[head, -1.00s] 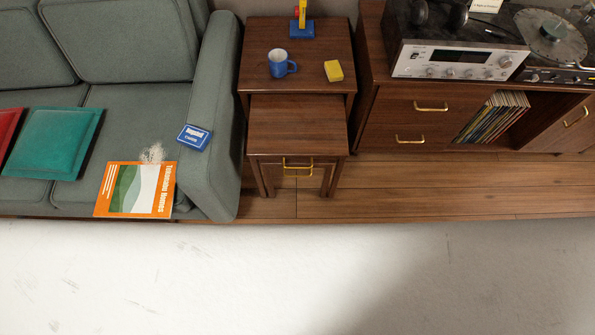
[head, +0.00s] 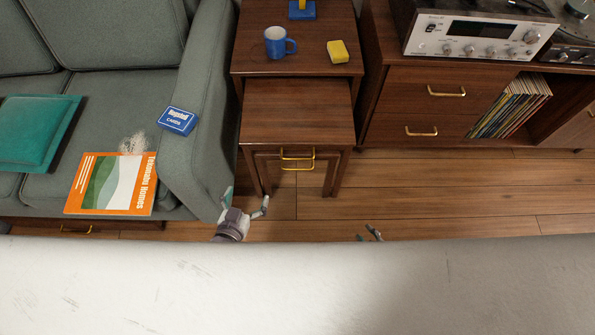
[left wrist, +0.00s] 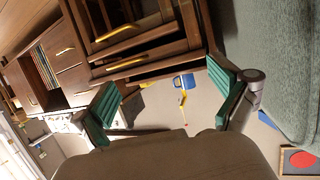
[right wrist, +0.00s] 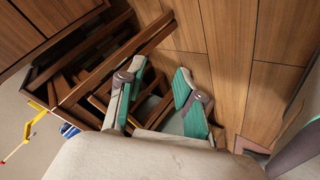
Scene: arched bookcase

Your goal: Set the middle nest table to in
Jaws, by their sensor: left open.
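The dark wood nest tables stand between the sofa and the cabinet. The middle nest table (head: 297,110) sticks out forward from under the largest table (head: 250,55), with a brass handle (head: 297,153) on its front. A second brass handle (head: 298,168) shows just below, on the smallest table inside. My left gripper (head: 246,199) is open and empty, below and left of the handles, by the sofa's front corner. The handles also show beyond its fingers in the left wrist view (left wrist: 140,62). My right gripper (head: 371,235) is partly hidden behind my white body. Its fingers are apart and empty in the right wrist view (right wrist: 156,98).
A blue mug (head: 276,43) and a yellow block (head: 338,51) sit on the largest table. The green sofa (head: 205,120) stands close on the left, the cabinet (head: 400,105) on the right. The wooden floor (head: 440,190) in front of the cabinet is clear.

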